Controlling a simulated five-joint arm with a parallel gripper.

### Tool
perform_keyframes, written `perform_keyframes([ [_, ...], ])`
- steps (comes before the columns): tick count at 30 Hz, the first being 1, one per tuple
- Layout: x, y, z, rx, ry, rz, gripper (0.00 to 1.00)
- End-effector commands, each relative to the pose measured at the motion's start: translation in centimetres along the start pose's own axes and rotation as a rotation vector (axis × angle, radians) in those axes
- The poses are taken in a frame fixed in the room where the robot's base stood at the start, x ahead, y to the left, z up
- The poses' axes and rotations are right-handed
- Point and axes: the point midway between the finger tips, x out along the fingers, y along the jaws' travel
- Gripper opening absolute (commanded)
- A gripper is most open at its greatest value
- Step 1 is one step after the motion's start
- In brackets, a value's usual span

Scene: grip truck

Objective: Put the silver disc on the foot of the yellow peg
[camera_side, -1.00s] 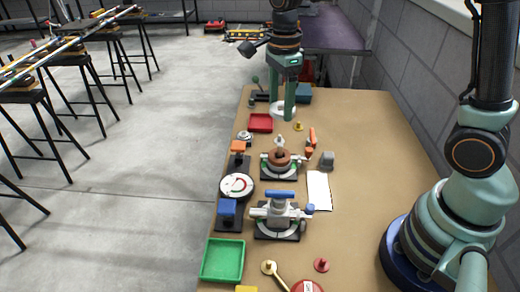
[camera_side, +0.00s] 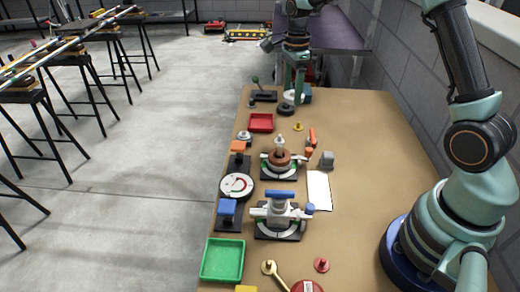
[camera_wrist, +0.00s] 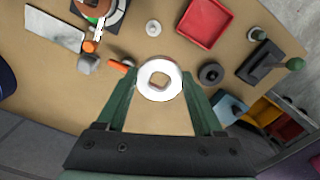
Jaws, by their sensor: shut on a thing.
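My gripper (camera_side: 293,92) is shut on the silver disc (camera_side: 294,97) at the far end of the bench in the side view. In the wrist view my gripper (camera_wrist: 160,88) has the disc (camera_wrist: 146,86) between its fingertips, flat side to the camera, with a squarish hole in its middle. The height of the disc above the bench is hard to tell. The small yellow peg (camera_side: 298,127) stands on its round foot nearer the side camera, right of the red tray. The disc is apart from it. I cannot pick out the peg surely in the wrist view.
A black ring (camera_side: 286,108) lies close to my gripper. The red tray (camera_side: 261,123) is left of the peg and an orange-handled tool (camera_side: 312,138) is right of it. A clamp fixture (camera_side: 280,164) stands nearer the camera.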

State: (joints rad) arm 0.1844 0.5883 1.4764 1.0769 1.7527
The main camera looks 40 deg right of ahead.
Motion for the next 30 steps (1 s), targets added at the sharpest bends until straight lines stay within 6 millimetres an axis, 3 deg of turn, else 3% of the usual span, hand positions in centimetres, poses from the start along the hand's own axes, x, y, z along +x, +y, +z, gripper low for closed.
perform_keyframes([
  [3, 2.5, -1.3, -2.2, 0.018, 0.0, 0.003, 0.09],
  [9, 4.4, -2.2, -3.8, 0.026, 0.0, -0.001, 0.1],
  [30, 9.2, -2.3, -3.9, 0.026, 0.0, -0.001, 0.1],
])
